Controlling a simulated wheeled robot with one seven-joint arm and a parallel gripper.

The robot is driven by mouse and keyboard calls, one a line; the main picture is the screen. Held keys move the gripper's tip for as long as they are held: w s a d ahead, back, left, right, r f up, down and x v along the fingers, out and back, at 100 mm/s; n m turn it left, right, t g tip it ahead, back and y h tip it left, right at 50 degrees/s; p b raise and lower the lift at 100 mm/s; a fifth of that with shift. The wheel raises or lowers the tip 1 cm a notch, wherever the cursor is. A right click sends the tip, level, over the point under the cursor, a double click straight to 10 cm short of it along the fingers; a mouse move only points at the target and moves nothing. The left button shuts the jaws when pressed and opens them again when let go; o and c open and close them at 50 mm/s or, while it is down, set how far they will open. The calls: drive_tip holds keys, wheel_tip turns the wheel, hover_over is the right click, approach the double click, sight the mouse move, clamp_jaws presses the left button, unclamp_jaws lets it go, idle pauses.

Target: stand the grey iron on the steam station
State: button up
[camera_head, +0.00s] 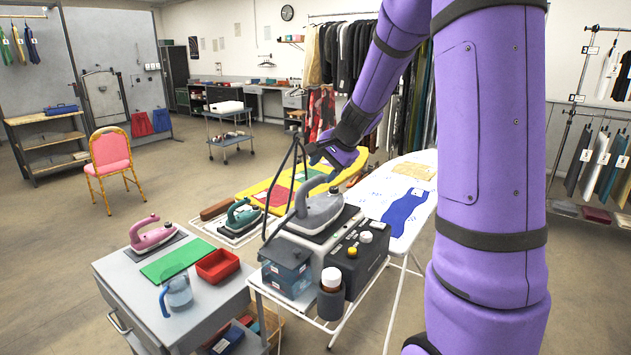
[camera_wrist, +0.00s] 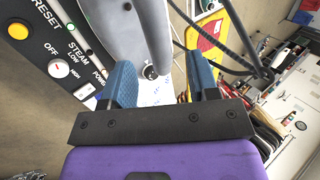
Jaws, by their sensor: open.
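The grey iron (camera_head: 318,214) sits on top of the steam station (camera_head: 302,240), its handle raised toward my arm. I cannot tell whether it is fully seated. My gripper (camera_head: 326,160) is just above and behind the iron's handle in the head view. In the wrist view, the blue fingers of my gripper (camera_wrist: 160,75) are apart. The grey iron (camera_wrist: 115,28) is beyond them, and part of its handle shows near the gap. The station's control panel (camera_wrist: 62,55) is at the left, with a yellow button and a white knob.
A green iron (camera_head: 240,217) stands left of the station, and a pink iron (camera_head: 153,234) is on the grey cart (camera_head: 205,315). A dark hose loops beside my gripper. The ironing board (camera_head: 421,173) is behind right. A bottle (camera_head: 331,280) stands at the station's front.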

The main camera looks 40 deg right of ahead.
drive_tip(key=s+a+r+n+g, duration=0.1)
drive_tip(key=s+a+r+n, duration=0.6)
drive_tip(key=s+a+r, duration=0.45)
drive_tip(key=s+a+n+h, duration=0.1)
drive_tip(key=s+a+n, duration=0.1)
drive_tip(key=s, duration=0.7)
drive_tip(key=s+a+f+n+h, duration=0.1)
drive_tip(key=s+a+n, duration=0.2)
drive_tip(key=s, duration=0.6)
drive_tip(key=shift+s+a+f+n, duration=0.2)
drive_tip(key=shift+s+n, duration=0.15)
drive_tip(key=shift+n, duration=0.65)
